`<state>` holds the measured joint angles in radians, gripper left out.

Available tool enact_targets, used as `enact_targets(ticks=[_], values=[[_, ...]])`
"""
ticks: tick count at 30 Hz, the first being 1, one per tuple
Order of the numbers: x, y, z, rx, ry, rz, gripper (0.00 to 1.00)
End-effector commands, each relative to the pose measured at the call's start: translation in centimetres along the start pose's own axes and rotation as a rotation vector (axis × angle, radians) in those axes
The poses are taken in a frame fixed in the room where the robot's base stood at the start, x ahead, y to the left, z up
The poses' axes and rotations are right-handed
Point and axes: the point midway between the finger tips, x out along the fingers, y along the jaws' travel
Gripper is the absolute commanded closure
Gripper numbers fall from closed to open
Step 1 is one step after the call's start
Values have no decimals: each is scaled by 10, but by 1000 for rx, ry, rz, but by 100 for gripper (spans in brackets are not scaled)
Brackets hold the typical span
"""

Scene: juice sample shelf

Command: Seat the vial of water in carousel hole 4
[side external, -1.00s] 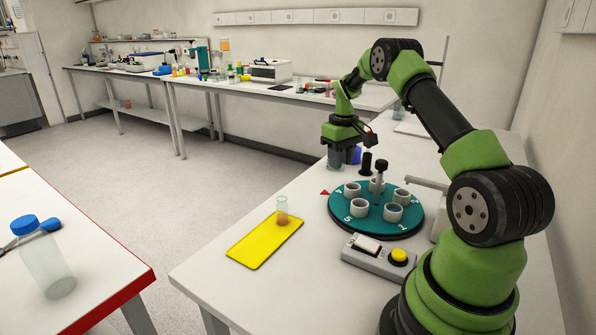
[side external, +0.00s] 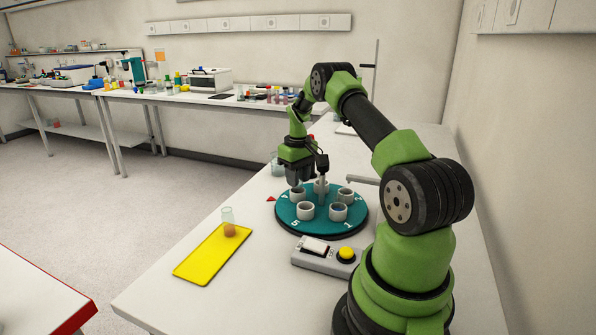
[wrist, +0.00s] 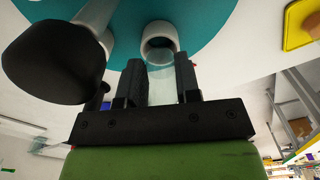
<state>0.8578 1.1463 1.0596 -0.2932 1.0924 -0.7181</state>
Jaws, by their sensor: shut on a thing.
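My gripper (side external: 297,185) is over the left side of the teal carousel (side external: 322,229), close to the white holder ring beside the mark 4 (side external: 297,193). In the wrist view my gripper (wrist: 160,75) is shut on a clear, pale vial (wrist: 161,88) between its black fingers. The vial's far end points at a white ring (wrist: 160,41) on the carousel. I cannot tell whether its tip is inside the ring or just above it. In the side view the vial is hidden by the fingers.
A black centre knob (wrist: 55,60) stands close beside my gripper. A yellow tray (side external: 200,263) carries a vial with orange-brown contents (side external: 229,229). A control box with a yellow button (side external: 346,254) sits in front. A clear glass vessel (side external: 276,162) stands behind.

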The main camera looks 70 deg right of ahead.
Motion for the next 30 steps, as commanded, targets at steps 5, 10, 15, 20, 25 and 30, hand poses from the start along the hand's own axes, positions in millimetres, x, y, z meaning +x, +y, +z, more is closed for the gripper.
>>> enact_targets(ticks=[5,10,15,20,25,30], values=[[0,0,0,0,0,0,92],[0,0,0,0,0,0,92],[3,0,0,0,-1,0,92],[7,0,0,0,-2,-1,92],[10,0,0,-1,-1,0,92],[14,0,0,-1,0,0,92]])
